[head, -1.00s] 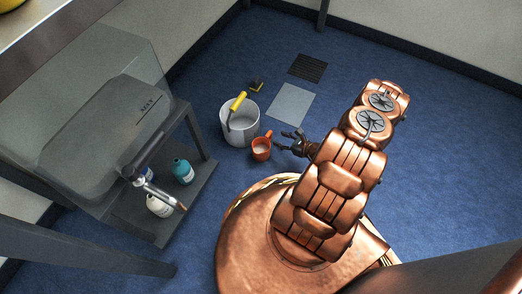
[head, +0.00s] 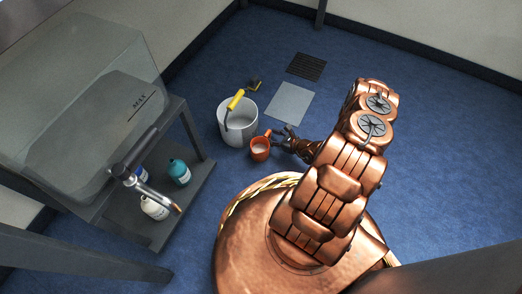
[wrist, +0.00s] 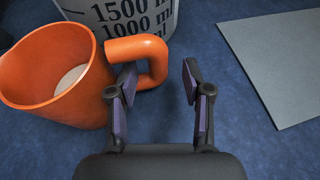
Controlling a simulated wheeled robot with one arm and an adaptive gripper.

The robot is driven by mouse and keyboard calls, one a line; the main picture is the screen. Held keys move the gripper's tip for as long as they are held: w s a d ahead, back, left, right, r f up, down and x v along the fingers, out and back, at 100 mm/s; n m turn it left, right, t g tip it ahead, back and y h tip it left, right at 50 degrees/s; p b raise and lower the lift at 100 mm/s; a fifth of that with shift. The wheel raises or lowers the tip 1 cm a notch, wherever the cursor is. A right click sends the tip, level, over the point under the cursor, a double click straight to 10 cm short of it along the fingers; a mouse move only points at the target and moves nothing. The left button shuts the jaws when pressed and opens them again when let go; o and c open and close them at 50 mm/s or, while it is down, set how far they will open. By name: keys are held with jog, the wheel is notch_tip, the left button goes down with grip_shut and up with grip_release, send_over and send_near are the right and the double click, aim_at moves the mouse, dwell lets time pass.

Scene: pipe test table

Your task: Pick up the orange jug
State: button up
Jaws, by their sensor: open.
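The orange jug (head: 260,149) stands upright on the blue floor, just in front of the white bucket. In the wrist view the jug (wrist: 58,82) is at the left, with its handle (wrist: 152,62) pointing right and a pale area inside. My gripper (head: 281,137) is right beside the jug on its handle side. In the wrist view my gripper (wrist: 159,75) is open, with the handle's outer bend close to the left finger and partly between the fingertips. The left finger overlaps the handle's lower end; I cannot tell whether they touch.
The white bucket (head: 239,126) with volume marks and a yellow-handled tool (head: 236,100) stands behind the jug. A grey mat (head: 290,104) and a dark grate (head: 306,66) lie beyond. A shelf stand with a teal bottle (head: 179,172) is at the left.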

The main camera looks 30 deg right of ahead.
jog(key=shift+x, duration=1.1)
grip_shut()
